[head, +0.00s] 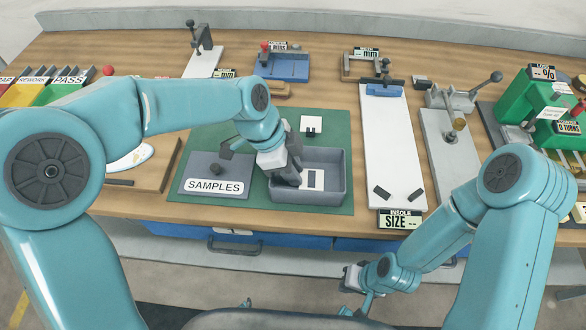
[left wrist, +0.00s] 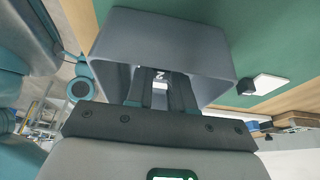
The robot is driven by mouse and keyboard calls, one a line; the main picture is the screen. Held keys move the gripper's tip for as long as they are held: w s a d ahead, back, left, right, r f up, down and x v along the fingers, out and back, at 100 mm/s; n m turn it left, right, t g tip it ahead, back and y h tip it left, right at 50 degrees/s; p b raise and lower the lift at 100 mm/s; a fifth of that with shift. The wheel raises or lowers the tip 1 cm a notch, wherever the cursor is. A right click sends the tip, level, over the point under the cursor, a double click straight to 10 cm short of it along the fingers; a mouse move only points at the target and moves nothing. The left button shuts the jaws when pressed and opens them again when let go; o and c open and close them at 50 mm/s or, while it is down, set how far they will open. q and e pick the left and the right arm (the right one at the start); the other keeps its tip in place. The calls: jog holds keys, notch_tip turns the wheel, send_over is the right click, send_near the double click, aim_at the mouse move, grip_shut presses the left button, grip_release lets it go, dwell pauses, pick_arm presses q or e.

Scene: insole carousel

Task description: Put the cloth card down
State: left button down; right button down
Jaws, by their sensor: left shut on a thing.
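My left gripper (head: 296,181) reaches down into the open grey bin (head: 322,198) on the green mat. In the left wrist view its fingers (left wrist: 158,88) point into the bin (left wrist: 205,50) and are shut on a small white cloth card (left wrist: 160,85) with a dark mark, mostly hidden between them. In the head view a white card with a dark mark (head: 316,180) shows inside the bin beside the fingertips; whether it touches the bin floor I cannot tell. My right gripper (head: 354,280) hangs low in front of the table edge; its jaw opening is unclear.
The grey SAMPLES lid (head: 202,187) lies left of the bin. Another white card (head: 311,124) lies behind the bin on the green mat (head: 345,130). A white insole board (head: 390,150) stands to the right. Coloured PASS and REWORK trays (head: 66,84) are far left.

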pick_arm(q)
jog(key=shift+f, duration=0.2)
jog(key=shift+s+f, duration=0.1)
jog(key=shift+f, duration=0.15)
jog(key=c, duration=1)
grip_release()
